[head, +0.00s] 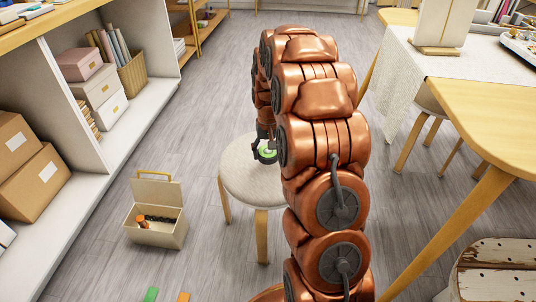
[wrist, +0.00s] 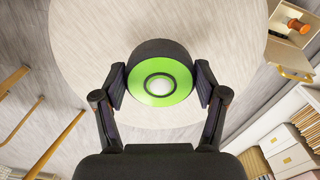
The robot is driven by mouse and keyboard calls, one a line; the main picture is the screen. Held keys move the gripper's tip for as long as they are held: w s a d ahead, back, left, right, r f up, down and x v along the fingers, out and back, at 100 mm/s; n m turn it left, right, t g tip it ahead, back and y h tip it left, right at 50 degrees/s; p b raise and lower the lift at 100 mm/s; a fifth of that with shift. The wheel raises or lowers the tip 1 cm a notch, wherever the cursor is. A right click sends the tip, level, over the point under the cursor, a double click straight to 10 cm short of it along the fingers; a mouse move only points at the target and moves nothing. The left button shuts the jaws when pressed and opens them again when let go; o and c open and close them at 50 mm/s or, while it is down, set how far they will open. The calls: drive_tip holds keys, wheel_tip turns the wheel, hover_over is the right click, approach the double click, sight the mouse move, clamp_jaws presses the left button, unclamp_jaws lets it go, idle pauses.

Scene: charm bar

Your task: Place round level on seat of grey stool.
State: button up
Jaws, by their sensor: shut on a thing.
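The round level is a black disc with a green face and a pale centre; in the wrist view the round level (wrist: 160,76) sits between both fingers. My gripper (wrist: 160,88) is shut on it. Below is the grey stool (wrist: 85,45), whose round pale seat fills much of the wrist view. In the head view the stool (head: 240,180) stands on the floor left of my copper arm, which hides part of the seat. The level (head: 265,153) shows there over the seat, in my gripper (head: 264,150). I cannot tell whether the level touches the seat.
An open toolbox (head: 155,225) with an orange-and-black item stands on the floor left of the stool. Shelves with boxes (head: 25,170) line the left. A wooden table (head: 490,110) and another stool (head: 425,110) are at the right. Floor between toolbox and stool is clear.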

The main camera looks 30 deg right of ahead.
sight(267, 152)
drive_tip(key=shift+w+d+f+b, duration=0.15)
drive_tip(key=shift+w+d, duration=0.3)
drive_tip(key=shift+w, duration=0.35)
drive_tip(key=shift+w+d+f+b, duration=0.15)
drive_tip(key=shift+w+d, duration=0.25)
drive_tip(key=shift+w, duration=0.35)
wheel_tip(267, 152, down, 3)
drive_tip(key=shift+f+b, duration=0.2)
drive_tip(key=shift+b, duration=0.5)
drive_tip(key=shift+r, duration=0.1)
drive_tip(key=o, duration=1.2)
